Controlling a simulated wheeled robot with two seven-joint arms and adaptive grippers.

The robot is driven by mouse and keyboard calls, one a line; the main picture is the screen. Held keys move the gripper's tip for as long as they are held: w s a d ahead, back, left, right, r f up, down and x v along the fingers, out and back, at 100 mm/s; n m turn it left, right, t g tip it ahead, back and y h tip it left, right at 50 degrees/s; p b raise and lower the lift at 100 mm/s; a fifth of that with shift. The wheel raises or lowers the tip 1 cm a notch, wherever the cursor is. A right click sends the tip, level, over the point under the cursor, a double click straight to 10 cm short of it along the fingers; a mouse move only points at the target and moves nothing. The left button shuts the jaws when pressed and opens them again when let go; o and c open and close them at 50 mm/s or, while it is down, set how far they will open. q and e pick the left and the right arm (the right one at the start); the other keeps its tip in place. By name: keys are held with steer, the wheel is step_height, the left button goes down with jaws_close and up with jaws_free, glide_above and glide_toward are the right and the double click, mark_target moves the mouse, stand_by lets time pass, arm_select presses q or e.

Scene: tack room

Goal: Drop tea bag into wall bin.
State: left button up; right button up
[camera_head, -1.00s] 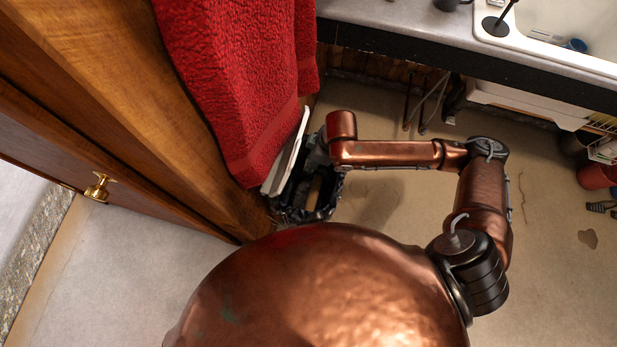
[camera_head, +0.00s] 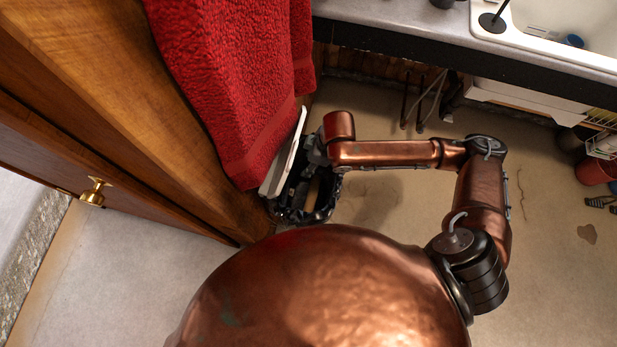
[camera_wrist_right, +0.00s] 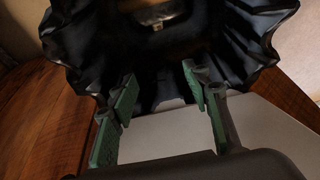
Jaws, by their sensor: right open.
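The wall bin (camera_head: 290,212) hangs low beside the wooden cabinet, with a crumpled black liner and its white lid (camera_head: 283,158) standing open. The liner also fills the upper part of the right wrist view (camera_wrist_right: 90,50). My right gripper (camera_head: 316,150) is at the bin's opening, partly hidden by my arm. In the right wrist view its green-padded fingers (camera_wrist_right: 160,88) are apart with nothing between them. A small pale thing (camera_wrist_right: 163,16) shows inside the liner; I cannot tell whether it is the tea bag. My left gripper is out of view.
A red towel (camera_head: 225,80) hangs just above the lid. A counter (camera_head: 400,28) with a white sink (camera_head: 545,40) runs across the back.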

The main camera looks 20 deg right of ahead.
steer(key=v, duration=1.2)
steer(key=shift+d, duration=0.1)
